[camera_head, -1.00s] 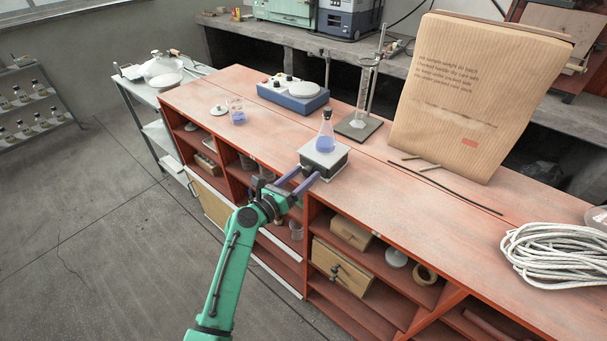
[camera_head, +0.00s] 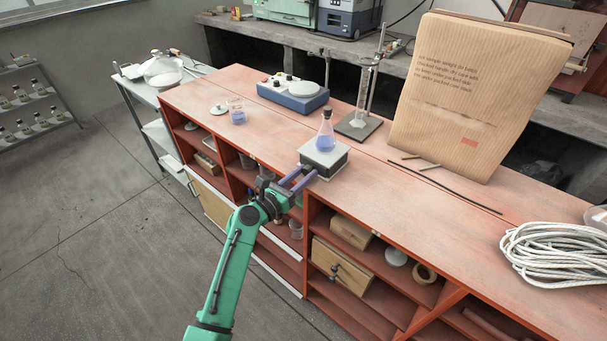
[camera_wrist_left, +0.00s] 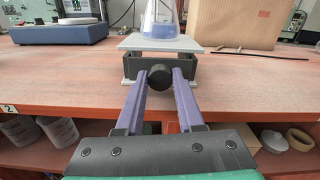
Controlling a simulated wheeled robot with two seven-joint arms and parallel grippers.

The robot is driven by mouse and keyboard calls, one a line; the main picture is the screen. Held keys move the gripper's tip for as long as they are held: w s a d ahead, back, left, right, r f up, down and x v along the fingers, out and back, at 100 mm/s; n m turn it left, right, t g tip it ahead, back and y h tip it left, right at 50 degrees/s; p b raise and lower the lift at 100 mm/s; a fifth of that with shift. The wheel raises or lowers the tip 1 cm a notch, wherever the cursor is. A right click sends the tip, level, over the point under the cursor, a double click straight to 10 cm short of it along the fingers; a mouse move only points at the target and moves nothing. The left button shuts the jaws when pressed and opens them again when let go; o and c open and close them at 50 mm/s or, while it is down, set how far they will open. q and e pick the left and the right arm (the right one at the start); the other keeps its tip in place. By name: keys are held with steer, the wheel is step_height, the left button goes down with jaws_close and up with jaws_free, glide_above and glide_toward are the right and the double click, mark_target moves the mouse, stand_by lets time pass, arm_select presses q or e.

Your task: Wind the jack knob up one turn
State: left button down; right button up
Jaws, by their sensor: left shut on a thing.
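The lab jack (camera_head: 324,157) stands near the front edge of the red bench, with a grey top plate and a dark body. A conical flask of blue liquid (camera_head: 326,137) stands upright on its plate. In the left wrist view the jack's plate (camera_wrist_left: 130,42) lies level above its dark frame. The black round jack knob (camera_wrist_left: 159,80) faces me. My left gripper (camera_head: 306,174) reaches in from the front; in the left wrist view its two purple fingers (camera_wrist_left: 159,90) are shut on the knob, one on each side. My right gripper is not in view.
A large cardboard package (camera_head: 470,95) and coiled white rope (camera_head: 555,255) are to the right.

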arm_select(q)
steer(key=m, duration=0.5)
steer(key=shift+m, duration=0.4)
stand_by(0.3)
steer(key=c, duration=0.5)
jaws_free()
steer(key=shift+a, duration=0.1)
